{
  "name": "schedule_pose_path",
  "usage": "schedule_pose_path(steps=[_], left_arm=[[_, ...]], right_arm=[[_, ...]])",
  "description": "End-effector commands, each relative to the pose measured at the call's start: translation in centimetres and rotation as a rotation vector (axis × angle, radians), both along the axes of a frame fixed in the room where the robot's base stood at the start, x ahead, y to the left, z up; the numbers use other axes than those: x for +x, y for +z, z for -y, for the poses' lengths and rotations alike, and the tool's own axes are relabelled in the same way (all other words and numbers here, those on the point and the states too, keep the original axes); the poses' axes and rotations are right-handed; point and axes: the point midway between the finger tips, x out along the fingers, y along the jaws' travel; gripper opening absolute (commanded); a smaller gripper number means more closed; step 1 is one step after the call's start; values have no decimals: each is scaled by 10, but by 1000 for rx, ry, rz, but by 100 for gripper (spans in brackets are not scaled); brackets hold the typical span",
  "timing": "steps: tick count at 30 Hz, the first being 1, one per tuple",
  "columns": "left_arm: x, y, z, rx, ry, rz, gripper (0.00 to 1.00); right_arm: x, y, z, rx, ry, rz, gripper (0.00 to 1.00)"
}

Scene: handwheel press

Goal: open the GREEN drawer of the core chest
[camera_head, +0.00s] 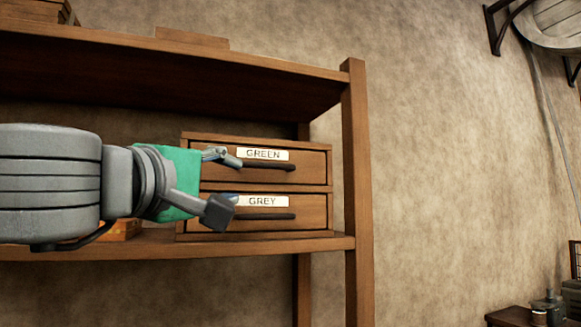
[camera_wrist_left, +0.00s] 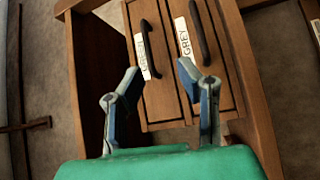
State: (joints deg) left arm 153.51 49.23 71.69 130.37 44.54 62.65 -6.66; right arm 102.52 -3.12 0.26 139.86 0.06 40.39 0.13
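The core chest (camera_head: 323,145) is a wooden box on a shelf, with two drawers stacked. The upper GREEN drawer (camera_head: 315,166) has a white label and a dark bar handle (camera_head: 275,166); it looks shut. The lower GREY drawer (camera_head: 313,212) has a similar handle and also looks shut. My left gripper (camera_head: 224,185), with a green body, is open and empty in front of the chest's left part. In the left wrist view its fingers (camera_wrist_left: 160,80) are spread, and the GREEN handle (camera_wrist_left: 148,45) shows beyond the gap between them, apparently untouched. My right gripper is not in view.
The chest stands on a wooden shelf board (camera_head: 340,243) beside a right-hand upright (camera_head: 357,190), with another board (camera_head: 250,65) above. An orange-brown item (camera_head: 120,230) lies partly behind my left arm.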

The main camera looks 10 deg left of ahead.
Motion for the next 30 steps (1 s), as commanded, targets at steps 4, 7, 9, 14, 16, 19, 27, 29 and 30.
schedule_pose_path(steps=[4, 7, 9, 14, 16, 19, 27, 29, 30], left_arm=[[-8, 21, -8, -38, 5, 27, 31], [2, 22, -4, -37, 4, 26, 31], [13, 23, -1, -35, 5, 25, 31], [46, 27, 6, -34, 6, 24, 31], [60, 30, 9, -34, 4, 25, 31], [80, 32, 12, -36, 5, 26, 31], [115, 38, 19, -34, 3, 28, 31], [118, 38, 19, -34, 4, 29, 31], [120, 38, 20, -34, 4, 29, 31]], right_arm=[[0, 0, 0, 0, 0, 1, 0], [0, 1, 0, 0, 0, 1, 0], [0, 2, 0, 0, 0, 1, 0], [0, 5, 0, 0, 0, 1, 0], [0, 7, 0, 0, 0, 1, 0], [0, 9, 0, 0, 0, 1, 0], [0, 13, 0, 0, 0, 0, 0], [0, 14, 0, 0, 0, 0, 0], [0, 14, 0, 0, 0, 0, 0]])
